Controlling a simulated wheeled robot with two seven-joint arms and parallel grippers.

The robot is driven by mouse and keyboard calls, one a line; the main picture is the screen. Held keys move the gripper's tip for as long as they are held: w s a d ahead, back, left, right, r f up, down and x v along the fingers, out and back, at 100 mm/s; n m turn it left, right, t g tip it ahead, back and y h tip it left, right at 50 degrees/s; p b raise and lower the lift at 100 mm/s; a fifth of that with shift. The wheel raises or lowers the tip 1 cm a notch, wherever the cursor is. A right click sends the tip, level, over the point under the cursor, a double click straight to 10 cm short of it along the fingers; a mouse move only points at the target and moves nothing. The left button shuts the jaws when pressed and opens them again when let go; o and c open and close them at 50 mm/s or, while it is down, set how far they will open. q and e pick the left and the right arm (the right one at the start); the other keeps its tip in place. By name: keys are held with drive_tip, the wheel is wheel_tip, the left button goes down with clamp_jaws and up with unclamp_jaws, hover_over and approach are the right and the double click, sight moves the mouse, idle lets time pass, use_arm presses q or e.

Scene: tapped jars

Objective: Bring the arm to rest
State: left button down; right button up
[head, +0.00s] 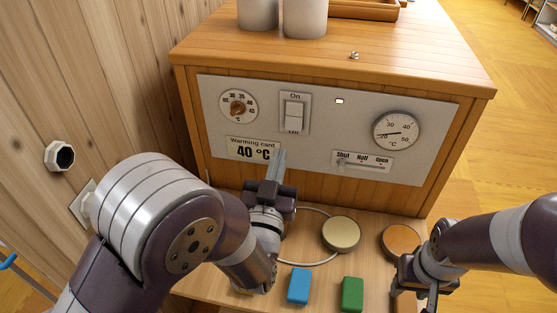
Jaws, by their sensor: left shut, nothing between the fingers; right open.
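My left arm comes in from the left, and its gripper (279,157) points up in front of the cabinet's panel, just right of the "Warming card 40 °C" label (250,150). Its fingers are together with nothing between them. My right gripper (428,297) is at the lower right edge of the ledge, below the orange disc. It is open and points down, partly cut off by the frame's bottom edge. My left forearm hides part of the ledge and the wall.
The panel (330,125) carries a dial (237,106), an On switch (293,115), a lit lamp (339,101), a gauge (396,131) and a slider (365,163). Cream (341,234) and orange (401,240) discs, blue (298,286) and green (352,294) blocks are on the ledge. Two grey jars (305,17) stand above.

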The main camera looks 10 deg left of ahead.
use_arm(q)
drive_tip(key=shift+w, duration=0.1)
drive_tip(key=shift+f, duration=0.15)
drive_tip(key=s+d+f+m+g+h+p, duration=0.1)
drive_tip(key=s+f+g, duration=0.2)
drive_tip(key=f+g, duration=0.35)
drive_tip(key=s+d+f+m+g+h+p, duration=0.1)
drive_tip(key=s+f+g, duration=0.1)
drive_tip(key=f+g, duration=0.45)
drive_tip(key=s+a+r+n+g+y+p, duration=0.1)
drive_tip(key=s+a+r+g+y+p, duration=0.1)
drive_tip(key=s+a+r+g+p, duration=0.3)
drive_tip(key=shift+s+a+r+n+g, duration=0.3)
drive_tip(key=shift+s+a+g, duration=0.5)
drive_tip(key=shift+s+a, duration=1.4)
